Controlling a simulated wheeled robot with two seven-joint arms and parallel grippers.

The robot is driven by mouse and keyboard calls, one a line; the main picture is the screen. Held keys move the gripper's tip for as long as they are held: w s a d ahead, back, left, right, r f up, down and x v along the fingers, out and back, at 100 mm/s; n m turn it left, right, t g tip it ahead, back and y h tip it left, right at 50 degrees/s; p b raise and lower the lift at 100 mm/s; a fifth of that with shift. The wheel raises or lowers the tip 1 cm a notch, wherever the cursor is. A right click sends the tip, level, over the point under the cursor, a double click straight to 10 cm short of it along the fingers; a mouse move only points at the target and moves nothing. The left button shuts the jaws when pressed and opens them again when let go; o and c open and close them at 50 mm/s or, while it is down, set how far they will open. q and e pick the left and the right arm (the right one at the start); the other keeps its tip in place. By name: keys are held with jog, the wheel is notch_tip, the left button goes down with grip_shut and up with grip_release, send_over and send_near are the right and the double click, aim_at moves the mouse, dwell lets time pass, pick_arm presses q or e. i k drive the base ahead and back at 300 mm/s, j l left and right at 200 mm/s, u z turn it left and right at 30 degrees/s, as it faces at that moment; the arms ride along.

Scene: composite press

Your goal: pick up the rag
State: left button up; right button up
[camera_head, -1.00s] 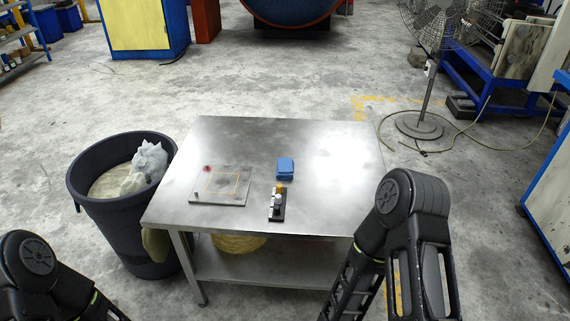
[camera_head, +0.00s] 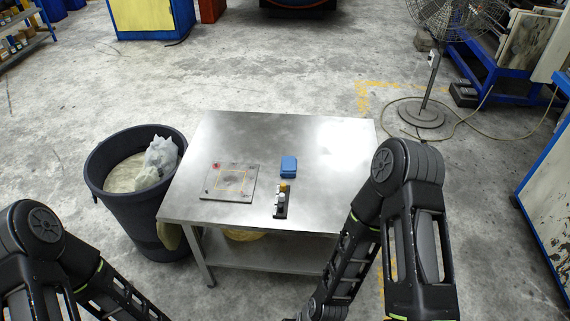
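The rag looks to be the small blue folded thing (camera_head: 289,167) lying on the metal table (camera_head: 330,150), right of the table's middle. It is in plain view and nothing touches it. My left arm comes in at the lower left and my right arm at the lower right, both in front of the table. Neither gripper shows in the frame; both are below its bottom edge.
A flat square plate (camera_head: 212,191) with a red knob lies left of the rag. A small dark holder with little bottles (camera_head: 281,204) stands just in front of the rag. A dark bin (camera_head: 110,205) stands left of the table. A fan (camera_head: 432,70) stands behind right.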

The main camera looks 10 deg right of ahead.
aim_at(289, 165)
jog(key=i+l+u, duration=0.45)
jog(key=l+u, duration=0.25)
jog(key=i+l+u, duration=0.15)
jog(key=l+u, duration=0.2)
